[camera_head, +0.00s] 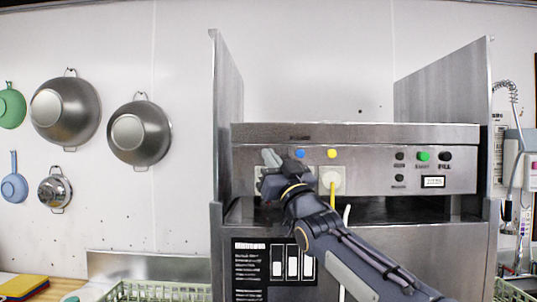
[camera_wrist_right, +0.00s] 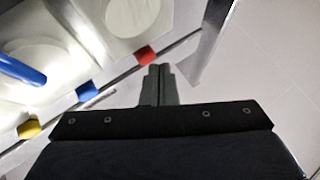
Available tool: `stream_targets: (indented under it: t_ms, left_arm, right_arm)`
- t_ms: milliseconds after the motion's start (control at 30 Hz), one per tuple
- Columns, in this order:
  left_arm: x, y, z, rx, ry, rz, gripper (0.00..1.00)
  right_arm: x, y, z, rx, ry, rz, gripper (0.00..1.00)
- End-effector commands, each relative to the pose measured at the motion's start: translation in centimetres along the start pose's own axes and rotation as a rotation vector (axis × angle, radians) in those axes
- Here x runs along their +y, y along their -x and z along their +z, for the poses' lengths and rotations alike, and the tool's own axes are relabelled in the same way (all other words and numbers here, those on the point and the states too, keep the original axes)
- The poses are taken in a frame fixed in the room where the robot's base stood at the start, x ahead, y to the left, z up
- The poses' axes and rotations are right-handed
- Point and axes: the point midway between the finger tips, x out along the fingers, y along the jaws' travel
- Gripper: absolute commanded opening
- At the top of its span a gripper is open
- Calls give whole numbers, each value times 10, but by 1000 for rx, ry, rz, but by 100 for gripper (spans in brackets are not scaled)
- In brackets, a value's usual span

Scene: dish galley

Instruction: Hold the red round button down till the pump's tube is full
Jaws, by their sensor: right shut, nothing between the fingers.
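The red button (camera_wrist_right: 145,55) shows in the right wrist view as a small block in a row with a blue button (camera_wrist_right: 87,91) and a yellow button (camera_wrist_right: 29,127). In the head view the red one is hidden behind my right gripper (camera_head: 270,157). That gripper is shut and empty, at the left end of the machine's front panel (camera_head: 385,180). In the wrist view its fingertips (camera_wrist_right: 159,72) are close beside the red button; I cannot tell whether they touch. A blue tube (camera_wrist_right: 20,68) runs to a white plate. The red pump's tube is not clearly visible. My left gripper is out of view.
The blue button (camera_head: 299,153) and yellow button (camera_head: 331,153) sit above white plates; a yellow tube (camera_head: 332,195) hangs there. Green (camera_head: 423,156) and black (camera_head: 445,156) buttons are farther right. Steel side walls (camera_head: 227,115) flank the panel. Pans hang left; a green rack (camera_head: 160,291) stands below.

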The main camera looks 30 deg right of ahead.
Motion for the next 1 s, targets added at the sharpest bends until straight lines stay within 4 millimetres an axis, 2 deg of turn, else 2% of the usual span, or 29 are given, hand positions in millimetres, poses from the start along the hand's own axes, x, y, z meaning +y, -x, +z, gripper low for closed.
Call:
stream_targets:
  t_ms: [1000]
  left_arm:
    - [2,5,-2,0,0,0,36]
  right_arm:
    - [5,-7,6,-2,0,0,0]
